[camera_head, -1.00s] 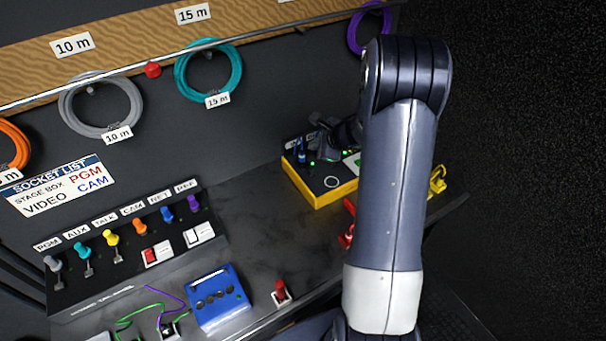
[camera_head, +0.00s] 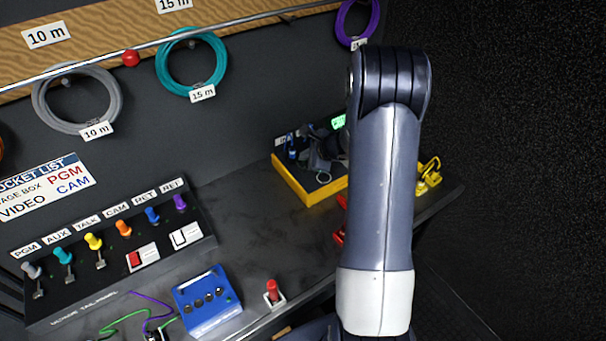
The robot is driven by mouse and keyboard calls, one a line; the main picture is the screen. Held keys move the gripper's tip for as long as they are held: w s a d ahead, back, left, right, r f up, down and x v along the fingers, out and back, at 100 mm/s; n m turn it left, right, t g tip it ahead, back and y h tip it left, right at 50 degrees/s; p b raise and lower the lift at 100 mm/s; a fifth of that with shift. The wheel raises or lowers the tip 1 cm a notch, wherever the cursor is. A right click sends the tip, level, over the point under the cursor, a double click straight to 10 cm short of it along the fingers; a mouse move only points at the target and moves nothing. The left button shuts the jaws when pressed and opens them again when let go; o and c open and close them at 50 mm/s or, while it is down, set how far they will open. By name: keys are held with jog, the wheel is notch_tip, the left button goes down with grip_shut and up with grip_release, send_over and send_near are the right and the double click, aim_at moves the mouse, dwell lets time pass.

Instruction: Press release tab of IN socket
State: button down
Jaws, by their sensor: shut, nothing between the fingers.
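A yellow-edged box (camera_head: 306,190) stands on the bench near the back wall, partly hidden behind my arm. A white label (camera_head: 281,142) shows at its back left, too small to read. A small blue part (camera_head: 291,150) stands near that label. My gripper (camera_head: 320,160) is a dark shape over the box, close to its top and to the right of the blue part. It is shut and empty. I cannot tell whether it touches anything. The IN socket and its release tab cannot be made out; my gripper and arm cover part of the box top.
A black panel with coloured plugs (camera_head: 120,255) and a blue box (camera_head: 207,302) stand at the front left. A red-topped switch (camera_head: 272,290) is near the front edge. Red (camera_head: 340,235) and yellow (camera_head: 428,178) parts lie beside my arm. Coiled cables (camera_head: 192,62) hang above.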

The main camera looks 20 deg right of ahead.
aim_at(303, 169)
jog(key=shift+f+b, duration=0.8)
jog(key=shift+f, duration=0.3)
jog(key=shift+f, duration=0.1)
dwell(1.1)
jog(key=shift+f+b, duration=0.35)
jog(key=shift+b, duration=0.3)
